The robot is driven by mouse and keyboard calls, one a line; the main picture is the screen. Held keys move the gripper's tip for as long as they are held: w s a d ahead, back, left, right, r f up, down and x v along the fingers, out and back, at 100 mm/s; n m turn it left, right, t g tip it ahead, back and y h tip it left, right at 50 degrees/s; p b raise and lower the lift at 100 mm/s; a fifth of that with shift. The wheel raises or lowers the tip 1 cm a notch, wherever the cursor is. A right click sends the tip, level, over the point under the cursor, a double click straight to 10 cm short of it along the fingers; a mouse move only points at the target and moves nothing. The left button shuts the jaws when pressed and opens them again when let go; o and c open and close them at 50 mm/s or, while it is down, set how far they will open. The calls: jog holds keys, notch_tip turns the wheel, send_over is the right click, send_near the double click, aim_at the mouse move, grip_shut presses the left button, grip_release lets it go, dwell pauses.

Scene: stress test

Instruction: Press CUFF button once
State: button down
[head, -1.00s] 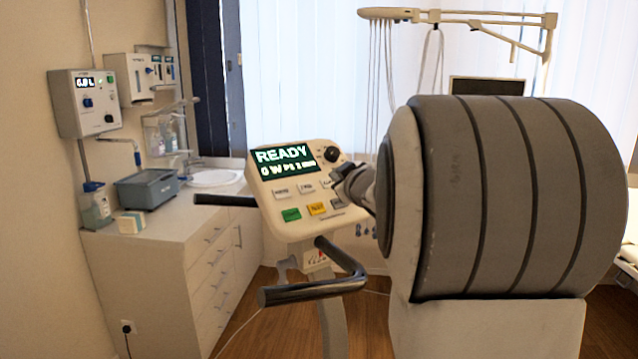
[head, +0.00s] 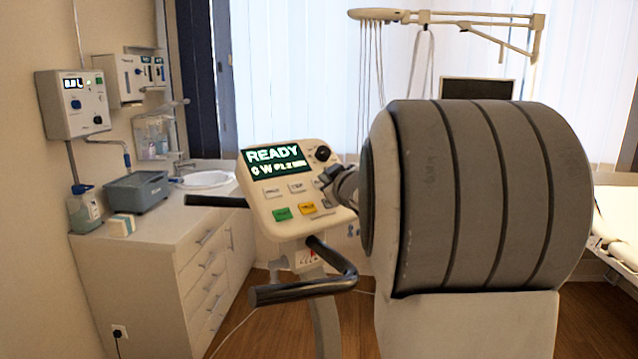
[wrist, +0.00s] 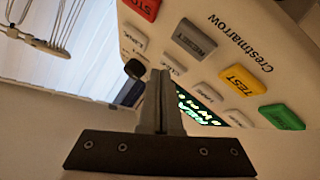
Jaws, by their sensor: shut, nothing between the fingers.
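The cream control panel (head: 262,222) has a lit screen reading READY, a dark knob and small white buttons above coloured ones. It shows upside down in the wrist view (wrist: 222,50). The white buttons there (wrist: 174,63) carry labels too blurred for me to tell which is CUFF. STOP is red (wrist: 148,7), RESET grey (wrist: 194,39), TEST yellow (wrist: 243,80). My gripper (head: 328,178) is shut and empty at the panel's right side. In the wrist view its fingertips (wrist: 163,76) lie just below one white button in the picture; contact cannot be told.
Dark handlebars (head: 305,290) stick out below and left of the panel. A counter (head: 150,235) with a sink (head: 207,180) and a grey box (head: 136,192) stands at left. A bed (head: 615,225) is at right. My grey arm housing hides much of the right side.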

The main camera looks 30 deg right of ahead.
jog(key=shift+w+f, duration=0.2)
jog(key=shift+f, duration=0.05)
dwell(0.4)
jog(key=shift+s+r, duration=0.1)
jog(key=shift+s+r+p, duration=0.4)
jog(key=shift+r+p, duration=0.1)
jog(key=s+r+p, duration=0.1)
jog(key=r+p, duration=0.1)
jog(key=s+r+p, duration=0.2)
jog(key=shift+d, duration=0.1)
dwell(0.4)
jog(key=s+r+p, duration=0.4)
jog(key=r+p, duration=0.1)
jog(key=p, duration=0.1)
jog(key=shift+s+r, duration=0.2)
jog(key=shift+r, duration=0.05)
dwell(0.4)
